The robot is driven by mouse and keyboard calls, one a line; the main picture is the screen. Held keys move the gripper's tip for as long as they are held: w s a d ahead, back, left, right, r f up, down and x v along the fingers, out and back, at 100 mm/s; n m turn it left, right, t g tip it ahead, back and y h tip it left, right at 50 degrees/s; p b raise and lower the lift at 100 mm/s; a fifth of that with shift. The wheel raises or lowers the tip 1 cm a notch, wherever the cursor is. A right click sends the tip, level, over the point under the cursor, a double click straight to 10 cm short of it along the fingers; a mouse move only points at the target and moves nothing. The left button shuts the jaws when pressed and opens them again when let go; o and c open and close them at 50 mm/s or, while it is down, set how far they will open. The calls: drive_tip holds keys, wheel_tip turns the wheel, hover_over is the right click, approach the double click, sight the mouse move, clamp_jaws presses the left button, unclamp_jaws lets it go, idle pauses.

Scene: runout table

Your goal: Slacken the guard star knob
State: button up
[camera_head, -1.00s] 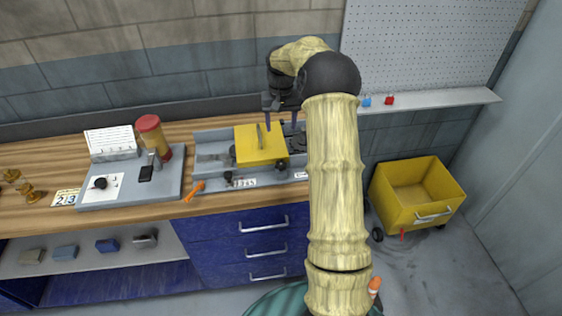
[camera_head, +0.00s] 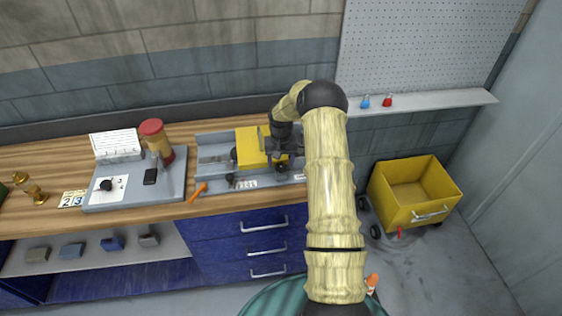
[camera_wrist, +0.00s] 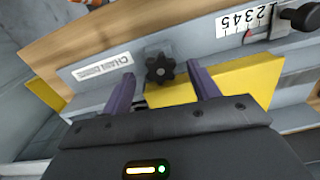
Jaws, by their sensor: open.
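The guard star knob (camera_wrist: 160,67) is a black, lobed knob at the front edge of the yellow guard (camera_wrist: 225,85). In the wrist view it lies between my two open finger tips, a little beyond them, and nothing grips it. In the head view the knob (camera_head: 283,168) shows small and dark at the right front of the yellow guard (camera_head: 250,148). My gripper (camera_head: 282,157) is just above it, partly covering the guard's right side. My gripper (camera_wrist: 160,82) is open and empty, with one purple finger on each side of the knob.
A second black knob (camera_wrist: 300,17) and a numbered scale (camera_wrist: 243,20) sit on the same rail. An orange-handled tool (camera_head: 196,191) lies at the bench front. A grey panel with a red-capped cylinder (camera_head: 155,135) stands left. A yellow cart (camera_head: 385,205) is on the floor right.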

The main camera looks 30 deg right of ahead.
drive_tip(key=shift+f, duration=0.9)
drive_tip(key=c, duration=1)
drive_tip(key=shift+o, duration=0.2)
drive_tip(key=shift+n+b, duration=0.35)
drive_tip(key=shift+n, duration=0.15)
drive_tip(key=shift+n+b, duration=0.6)
drive_tip(key=shift+n, duration=0.3)
drive_tip(key=shift+d+n+b, duration=0.1)
drive_tip(key=shift+n+b, duration=0.55)
drive_tip(key=shift+n, duration=0.95)
drive_tip(key=shift+r, duration=0.1)
drive_tip(key=o, duration=1)
drive_tip(key=shift+c, duration=0.2)
